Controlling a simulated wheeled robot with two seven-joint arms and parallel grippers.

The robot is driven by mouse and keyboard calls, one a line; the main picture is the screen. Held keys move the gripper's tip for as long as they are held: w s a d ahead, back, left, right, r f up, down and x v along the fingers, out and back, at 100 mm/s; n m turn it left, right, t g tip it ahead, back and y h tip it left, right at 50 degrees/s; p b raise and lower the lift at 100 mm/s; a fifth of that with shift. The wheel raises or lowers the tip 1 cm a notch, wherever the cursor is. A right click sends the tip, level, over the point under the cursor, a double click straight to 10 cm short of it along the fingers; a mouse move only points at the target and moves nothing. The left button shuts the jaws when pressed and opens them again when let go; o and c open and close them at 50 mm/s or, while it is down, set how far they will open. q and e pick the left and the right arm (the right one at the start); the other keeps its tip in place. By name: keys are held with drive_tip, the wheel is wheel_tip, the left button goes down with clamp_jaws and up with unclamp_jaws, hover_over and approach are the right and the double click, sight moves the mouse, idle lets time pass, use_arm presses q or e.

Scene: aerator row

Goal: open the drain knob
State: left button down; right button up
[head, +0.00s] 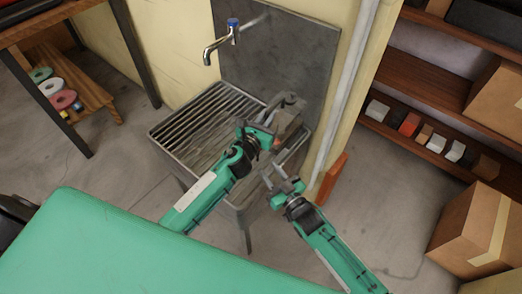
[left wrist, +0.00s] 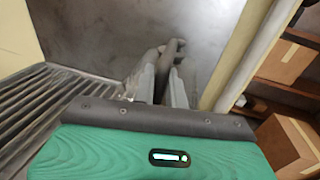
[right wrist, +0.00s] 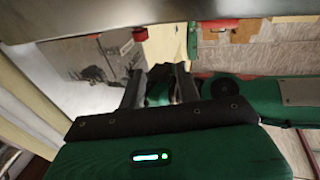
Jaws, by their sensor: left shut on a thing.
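The drain knob shows as a dark grey bar (left wrist: 172,52) in the left wrist view, in front of the grey back panel. My left gripper (head: 293,101) is over the right end of the sink and is shut on this bar; the fingers (left wrist: 163,72) lie on both sides of it. In the head view the gripper hides most of the knob. My right gripper (head: 273,170) is lower, by the sink's right front side. Its fingers (right wrist: 159,86) stand apart with nothing visibly held between them.
The metal sink (head: 165,146) has a slatted top. A tap (head: 221,42) with a blue cap is on the back panel (head: 285,55). A pale pipe (head: 345,95) runs beside it. Shelves with boxes (head: 484,225) are at the right; a green surface (head: 110,250) is in front.

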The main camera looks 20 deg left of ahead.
drive_tip(key=w+a+h, duration=0.1)
drive_tip(key=w+a, duration=0.1)
drive_tip(key=w+a+f+m+t+h, duration=0.1)
drive_tip(key=w+a, duration=0.1)
drive_tip(key=w, duration=0.1)
drive_tip(key=w+a+m+t+h, duration=0.1)
drive_tip(key=w+a, duration=0.1)
drive_tip(key=shift+w+a+f, duration=0.1)
drive_tip(key=shift+w+f, duration=0.1)
drive_tip(key=shift+w, duration=0.15)
idle(0.5)
drive_tip(key=c, duration=0.7)
